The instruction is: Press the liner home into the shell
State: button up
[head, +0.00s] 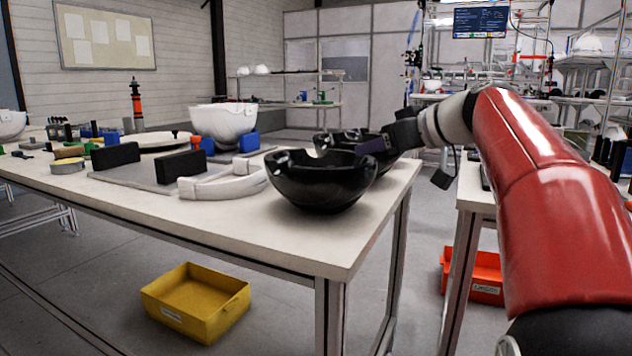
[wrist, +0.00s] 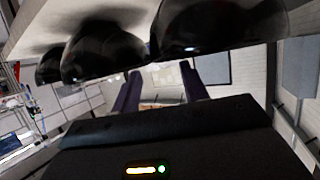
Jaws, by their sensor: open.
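A white bowl-shaped shell (head: 222,122) sits open side up between blue blocks on the table. A glossy black bowl (head: 322,182) stands open side up near the table's right corner, with more black bowl shapes (head: 352,136) just behind it. I cannot tell which piece is the liner. My gripper (head: 368,148) is at the rear of the near black bowl, its tips partly hidden or merged with the dark shapes. In the wrist view my gripper (wrist: 161,80) has its two fingers apart with nothing between them. Black bowls (wrist: 205,28) lie along the top of that view, beside the fingers.
A yellow bin (head: 196,303) and a red bin (head: 472,277) are below.

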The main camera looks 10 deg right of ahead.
aim_at(352, 152)
jog(key=x, duration=0.5)
jog(key=shift+w+r+p, duration=0.15)
jog(key=shift+w+p, duration=0.15)
jog(key=shift+w, duration=0.05)
grip_shut()
